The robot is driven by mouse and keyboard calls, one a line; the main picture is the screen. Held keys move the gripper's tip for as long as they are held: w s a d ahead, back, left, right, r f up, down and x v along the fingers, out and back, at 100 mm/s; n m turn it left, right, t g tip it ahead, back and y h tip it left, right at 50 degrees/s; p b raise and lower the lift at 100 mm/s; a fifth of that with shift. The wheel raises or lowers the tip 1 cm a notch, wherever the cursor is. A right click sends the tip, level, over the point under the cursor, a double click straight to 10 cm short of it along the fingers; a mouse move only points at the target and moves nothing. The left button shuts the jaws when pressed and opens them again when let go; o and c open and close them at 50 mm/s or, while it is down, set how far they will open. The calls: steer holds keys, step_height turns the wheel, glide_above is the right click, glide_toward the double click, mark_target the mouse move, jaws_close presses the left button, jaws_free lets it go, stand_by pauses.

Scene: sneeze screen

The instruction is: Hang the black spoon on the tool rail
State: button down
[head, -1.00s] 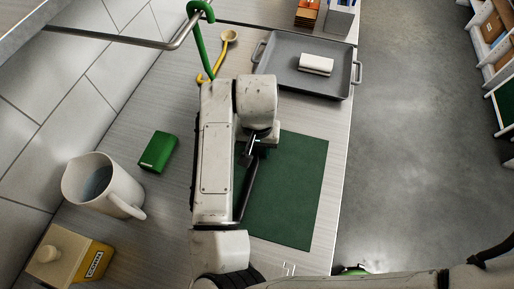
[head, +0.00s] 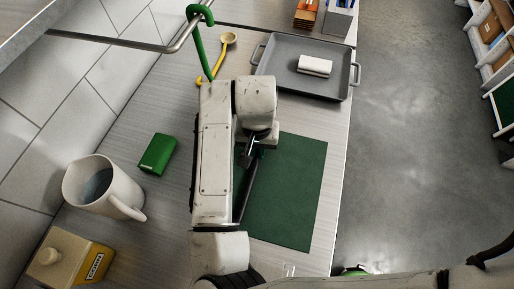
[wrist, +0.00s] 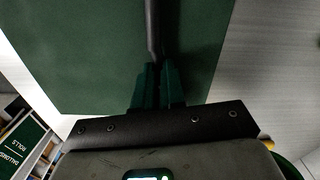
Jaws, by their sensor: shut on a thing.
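The black spoon (head: 247,187) is a dark, thin shape beside my arm, above the green mat. Its dark handle (wrist: 152,30) also shows in the wrist view, running up from between the fingers. My gripper (head: 248,152) is shut on the handle, and its dark green fingers show in the wrist view (wrist: 155,85). The spoon's ends are not clear, as my arm hides part of it. The metal tool rail (head: 120,42) is at the upper left, apart from the spoon. A green hooked tool (head: 201,45) hangs over its right end.
The green mat (head: 293,190) lies on the counter. Behind it is a grey tray (head: 283,75) with a white block (head: 315,66). A yellow ladle (head: 222,52) lies near the rail. A green box (head: 157,153), white jug (head: 103,188) and beige container (head: 65,262) stand on the left.

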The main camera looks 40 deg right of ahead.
steer(key=shift+r+p, duration=0.3)
steer(key=shift+r, duration=0.2)
steer(key=r+p, duration=0.1)
steer(key=s+r+p, duration=0.1)
steer(key=r, duration=0.1)
steer(key=r+p, duration=0.1)
steer(key=shift+s+d+r+p, duration=0.2)
steer(key=shift+s+p, duration=0.15)
steer(key=shift+p, duration=0.05)
steer(key=s+d+r, duration=0.3)
steer(key=s+r, duration=0.4)
steer(key=s, duration=0.5)
steer(key=shift+d, duration=0.15)
